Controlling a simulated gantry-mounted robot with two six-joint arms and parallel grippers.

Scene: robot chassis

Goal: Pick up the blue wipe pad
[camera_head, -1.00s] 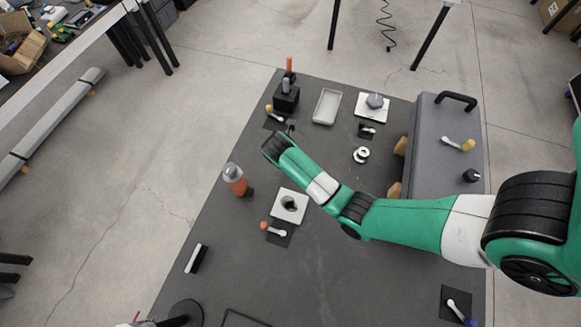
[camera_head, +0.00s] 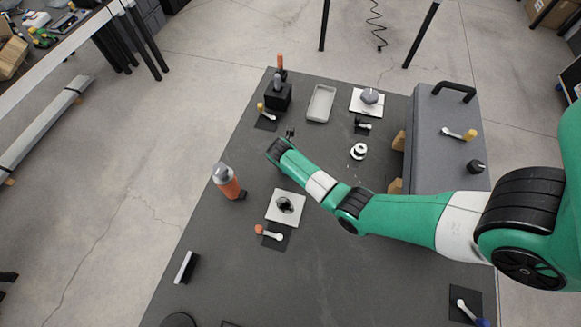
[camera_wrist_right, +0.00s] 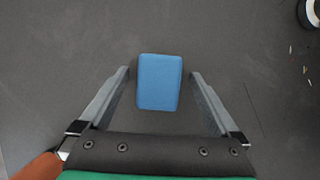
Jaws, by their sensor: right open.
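The blue wipe pad (camera_wrist_right: 160,84) lies on the dark grey table top in the right wrist view, a rounded rectangle. My right gripper (camera_wrist_right: 160,73) is open, with one finger on each side of the pad. A gap shows between the pad and each finger. Height above the pad is hard to judge. In the head view my right gripper (camera_head: 289,134) is small and dark at the end of the green arm, over the table's middle. The pad cannot be made out there. My left gripper is not in view.
An orange bottle (camera_head: 227,182) stands left of my right arm. A grey case (camera_head: 440,130) stands at right.

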